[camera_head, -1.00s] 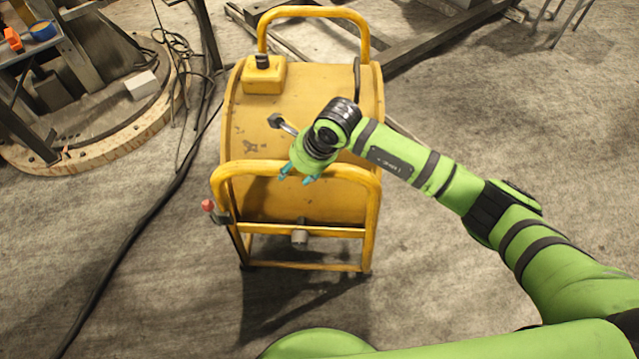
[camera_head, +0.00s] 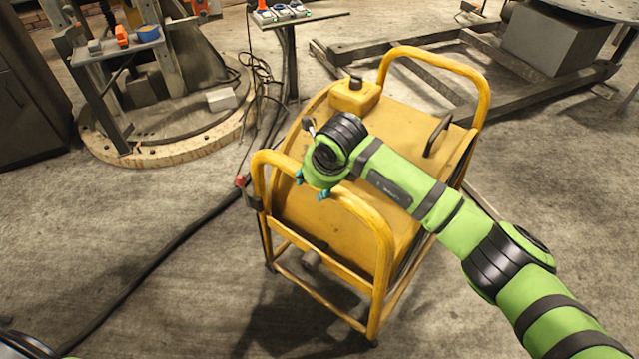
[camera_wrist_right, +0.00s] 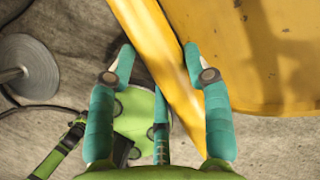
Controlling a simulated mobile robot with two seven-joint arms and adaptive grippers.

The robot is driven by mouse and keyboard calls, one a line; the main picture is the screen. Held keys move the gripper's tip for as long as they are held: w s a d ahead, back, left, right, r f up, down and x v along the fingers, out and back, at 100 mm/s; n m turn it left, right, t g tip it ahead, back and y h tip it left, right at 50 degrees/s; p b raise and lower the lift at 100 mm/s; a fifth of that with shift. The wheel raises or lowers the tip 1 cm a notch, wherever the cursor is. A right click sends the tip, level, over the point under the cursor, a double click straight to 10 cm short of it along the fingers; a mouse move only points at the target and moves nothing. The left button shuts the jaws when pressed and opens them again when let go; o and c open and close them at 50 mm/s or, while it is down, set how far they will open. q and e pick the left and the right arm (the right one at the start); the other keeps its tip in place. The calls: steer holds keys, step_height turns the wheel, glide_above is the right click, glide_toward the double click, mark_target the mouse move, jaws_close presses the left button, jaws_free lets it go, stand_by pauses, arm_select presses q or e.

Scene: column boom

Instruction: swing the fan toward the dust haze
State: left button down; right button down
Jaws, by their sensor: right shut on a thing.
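The yellow drum fan (camera_head: 375,170) stands on the concrete floor in a tubular frame, turned at an angle in the head view. My right gripper (camera_head: 312,190) is at the top bar of the frame's near handle (camera_head: 372,222). In the right wrist view the yellow bar (camera_wrist_right: 160,55) runs between the teal fingers of my right gripper (camera_wrist_right: 158,68), which is shut on it. The fan's drum (camera_wrist_right: 265,50) is close beside the fingers. My left gripper is not in view. I cannot make out any dust haze.
A black cable (camera_head: 170,245) runs along the floor left of the fan. A round wooden base (camera_head: 165,150) is at the back left, and a small table with sockets (camera_head: 290,14) is behind. Steel beams (camera_head: 400,40) lie at the back right.

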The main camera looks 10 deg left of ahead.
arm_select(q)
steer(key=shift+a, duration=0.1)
arm_select(e)
steer(key=shift+s+a, duration=0.1)
steer(key=shift+a, duration=0.05)
steer(key=c, duration=0.5)
jaws_free()
steer(key=shift+c, duration=0.2)
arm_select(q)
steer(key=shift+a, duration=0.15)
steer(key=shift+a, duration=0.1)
arm_select(e)
steer(key=v, duration=1.2)
